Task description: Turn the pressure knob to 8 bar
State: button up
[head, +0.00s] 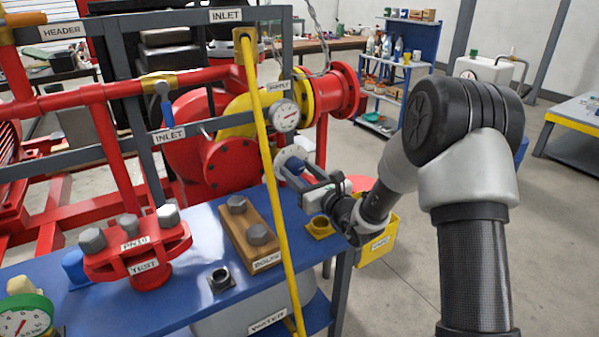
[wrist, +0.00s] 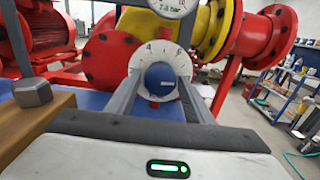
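The pressure knob is blue and sits in the middle of a white round dial (wrist: 181,62) with dark numbers; a 4 and a 6 can be read near its top. The knob (wrist: 160,78) shows between my fingers in the wrist view. In the head view the knob (head: 295,165) is partly hidden by my gripper (head: 303,176). My gripper is open, one finger on each side of the knob, with white dial showing in the gaps. A round gauge (head: 285,115) is above the dial. Its lower part (wrist: 172,6) shows in the wrist view, with small "bar" lettering whose number I cannot read surely.
A yellow bar (head: 262,150) slants down just left of the dial. A wooden block with bolts (head: 236,232) lies on the blue bench (head: 190,300). Red and yellow pipework (head: 345,92) stands behind. A yellow bin (head: 376,245) is below my gripper.

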jog(key=c, duration=0.7)
jog(key=shift+r+m+p, duration=0.1)
jog(key=shift+m+p, duration=0.2)
jog(key=shift+m, duration=0.5)
jog(key=o, duration=1.1)
jog(key=shift+c, duration=0.2)
jog(key=p+v, duration=0.1)
jog(key=v, duration=1.6)
jog(key=shift+s+d+p, duration=0.2)
jog(key=shift+p, duration=0.1)
